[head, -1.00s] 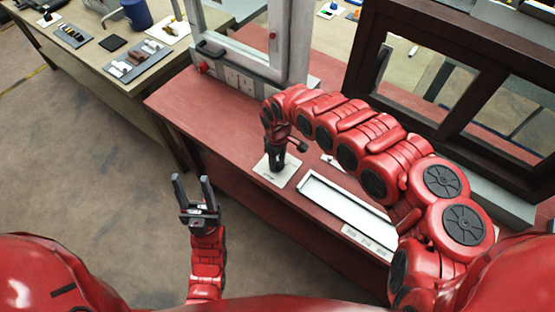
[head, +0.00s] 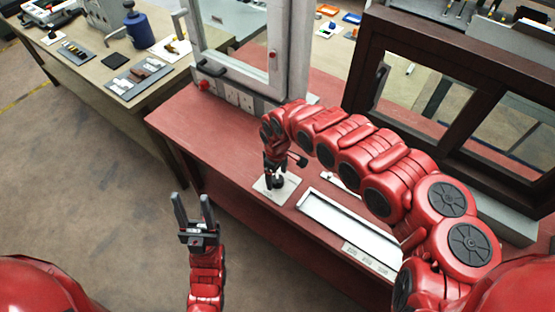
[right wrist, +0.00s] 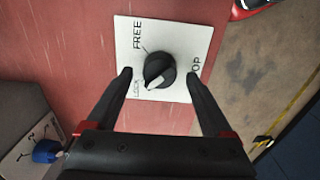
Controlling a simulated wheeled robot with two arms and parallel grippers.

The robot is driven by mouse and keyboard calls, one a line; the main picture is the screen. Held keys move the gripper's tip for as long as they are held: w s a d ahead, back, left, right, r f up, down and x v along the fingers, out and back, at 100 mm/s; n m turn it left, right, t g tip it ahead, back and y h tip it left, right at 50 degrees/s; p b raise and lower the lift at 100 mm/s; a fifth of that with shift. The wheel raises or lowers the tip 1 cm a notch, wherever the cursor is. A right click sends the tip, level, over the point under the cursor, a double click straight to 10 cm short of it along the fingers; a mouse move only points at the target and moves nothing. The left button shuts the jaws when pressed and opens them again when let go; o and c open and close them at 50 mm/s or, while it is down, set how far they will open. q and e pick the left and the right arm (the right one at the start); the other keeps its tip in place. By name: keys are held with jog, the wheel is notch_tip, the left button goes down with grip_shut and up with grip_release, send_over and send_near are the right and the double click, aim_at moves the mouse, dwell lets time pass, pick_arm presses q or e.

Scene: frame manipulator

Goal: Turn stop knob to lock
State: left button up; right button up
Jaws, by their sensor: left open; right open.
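The stop knob (right wrist: 160,68) is a round black knob with a white pointer mark, on a white plate (right wrist: 175,31) lettered FREE, LOCK and partly hidden STOP. Its pointer faces down-left in the right wrist view, near LOCK. My right gripper (right wrist: 160,74) is open, with one finger on each side of the knob and visible gaps to it. In the head view the plate (head: 288,190) lies on the red bench under my right gripper (head: 276,184), which partly hides the knob. My left gripper (head: 192,197) is open and empty, left of the bench, over the floor.
The red bench (head: 215,150) carries a white tray (head: 325,215) right of the plate. A grey window frame with a red button (head: 204,86) stands at the back, and a dark brown frame (head: 365,65) at the right. Another table (head: 130,107) stands at left.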

aim_at(278, 176)
jog(key=r, duration=0.4)
jog(key=r+b, duration=0.1)
jog(key=r, duration=0.2)
jog(key=shift+w+d+r, duration=0.15)
jog(key=shift+d+r, duration=0.05)
jog(key=shift+r, duration=0.2)
notch_tip(278, 176, up, 8)
jog(key=p, duration=0.5)
jog(key=shift+r, duration=0.25)
jog(key=shift+a, duration=0.1)
jog(key=shift+s, duration=0.2)
